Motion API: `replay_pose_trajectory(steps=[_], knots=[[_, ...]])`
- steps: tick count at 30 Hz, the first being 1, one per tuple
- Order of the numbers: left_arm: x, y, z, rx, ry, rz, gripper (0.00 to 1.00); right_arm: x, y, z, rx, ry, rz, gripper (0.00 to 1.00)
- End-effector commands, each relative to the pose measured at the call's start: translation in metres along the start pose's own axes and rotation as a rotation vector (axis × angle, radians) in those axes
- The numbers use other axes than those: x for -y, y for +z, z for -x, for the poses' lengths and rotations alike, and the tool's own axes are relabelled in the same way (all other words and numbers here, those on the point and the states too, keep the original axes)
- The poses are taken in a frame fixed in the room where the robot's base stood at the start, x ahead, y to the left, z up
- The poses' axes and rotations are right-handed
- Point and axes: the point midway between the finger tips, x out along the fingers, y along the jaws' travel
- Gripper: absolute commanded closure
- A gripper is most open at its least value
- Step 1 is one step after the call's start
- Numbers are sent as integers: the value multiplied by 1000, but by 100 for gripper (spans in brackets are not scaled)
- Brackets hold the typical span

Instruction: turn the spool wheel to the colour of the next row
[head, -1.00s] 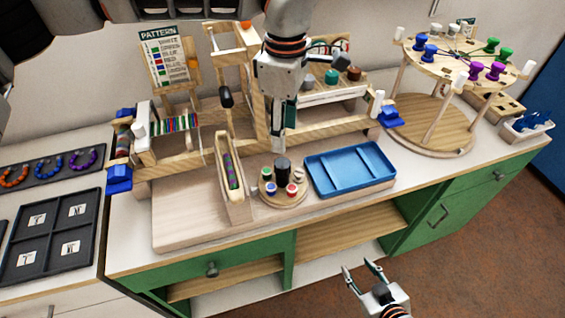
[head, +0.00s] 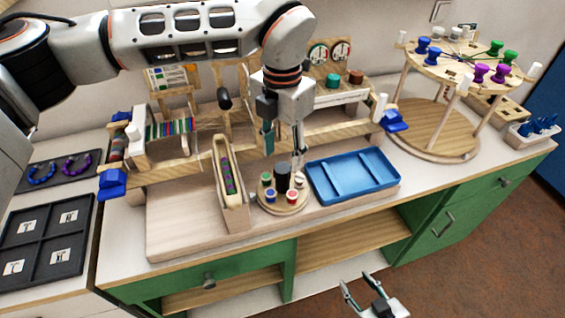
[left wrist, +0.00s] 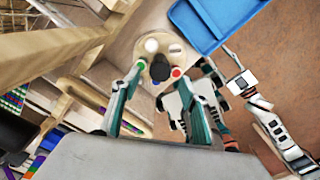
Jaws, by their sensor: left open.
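The spool wheel (head: 281,208) is a round wooden disc on the bench with a black knob (head: 283,174) at its centre. Around the knob stand a green spool (head: 266,178), a blue spool (head: 270,195), a red spool (head: 292,196) and a white spool (head: 299,181). My left gripper (head: 284,153) is open above the wheel, its fingers spread. In the left wrist view the black knob (left wrist: 160,69) lies between and beyond the fingertips, apart from them. My right gripper (head: 355,280) is open and empty in front of the bench. The pattern card (head: 165,76) is partly hidden by my left arm.
A narrow wooden holder (head: 231,180) with coloured beads stands close left of the wheel. A blue tray (head: 352,192) lies close right. The wooden loom frame (head: 190,160) runs behind. A round peg stand (head: 440,140) is at the right.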

Motion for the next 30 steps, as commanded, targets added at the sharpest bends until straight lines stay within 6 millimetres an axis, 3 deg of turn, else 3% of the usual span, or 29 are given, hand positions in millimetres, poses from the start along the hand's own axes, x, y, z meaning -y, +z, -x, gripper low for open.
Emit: replay_pose_trajectory(steps=[7,18,19,23,30], knots=[[0,0,-32,-1,-1,0,56,0,3,0,7,0,1,60],[0,0,-39,0,0,-1,56,0,5,0,10,0,1,60],[0,0,-39,0,0,-2,58,0,5,0,10,0,1,60],[0,0,-39,0,0,-2,92,-1,4,0,8,1,1,60],[0,0,-38,1,1,-8,94,-1,0,0,2,2,1,60]])
